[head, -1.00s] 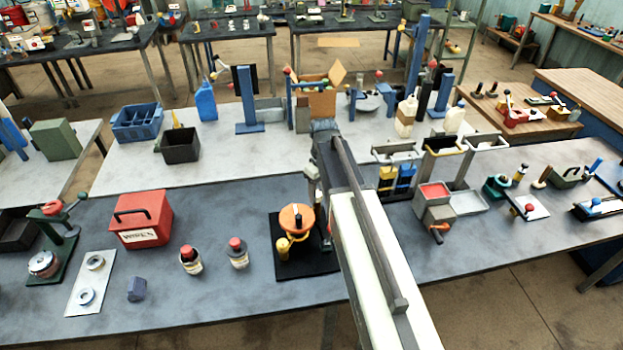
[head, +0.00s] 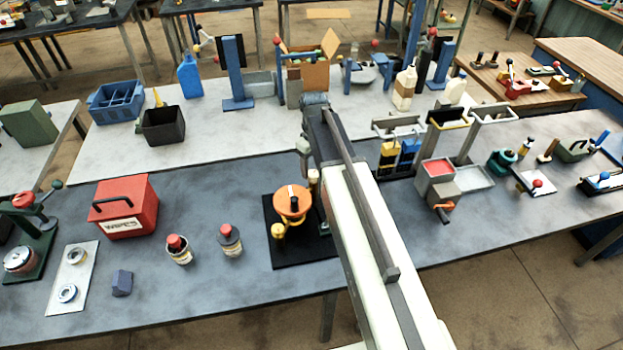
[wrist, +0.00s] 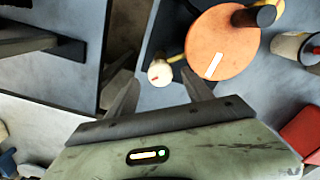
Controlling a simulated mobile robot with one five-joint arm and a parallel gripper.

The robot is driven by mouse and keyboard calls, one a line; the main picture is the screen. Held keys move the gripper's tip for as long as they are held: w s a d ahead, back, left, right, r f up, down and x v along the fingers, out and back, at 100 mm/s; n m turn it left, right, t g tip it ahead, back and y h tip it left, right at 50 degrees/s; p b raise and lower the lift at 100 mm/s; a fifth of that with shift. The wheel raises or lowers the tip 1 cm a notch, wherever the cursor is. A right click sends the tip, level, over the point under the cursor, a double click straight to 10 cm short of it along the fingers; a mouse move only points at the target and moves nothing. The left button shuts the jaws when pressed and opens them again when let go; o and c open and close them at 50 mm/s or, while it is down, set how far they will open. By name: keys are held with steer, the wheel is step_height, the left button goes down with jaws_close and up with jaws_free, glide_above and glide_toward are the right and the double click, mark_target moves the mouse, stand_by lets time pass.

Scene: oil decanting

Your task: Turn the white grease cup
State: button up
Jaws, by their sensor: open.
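The white grease cup (wrist: 160,72) is a small cream round cap with a red mark, beside a large orange disc (wrist: 222,42) with a white stripe. In the head view the cup (head: 313,181) shows just left of my arm, by the orange disc (head: 292,202) on a black base plate (head: 283,258). My gripper (wrist: 157,80) is open. In the head view my arm hides the fingers.
A brass cup (head: 278,230) stands at the disc's front left. Two red-capped bottles (head: 230,242) and a red box (head: 125,208) stand to the left. A grey hopper with a red tray (head: 437,169) stands right of my arm. Bare table lies in front of the bottles.

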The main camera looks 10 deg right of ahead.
mark_target(313, 176)
step_height(313, 176, down, 3)
steer(key=shift+r+b, duration=0.1)
steer(key=shift+b, duration=0.65)
jaws_close()
steer(key=shift+m, duration=0.4)
steer(key=m, duration=0.3)
steer(key=shift+m, duration=2.4)
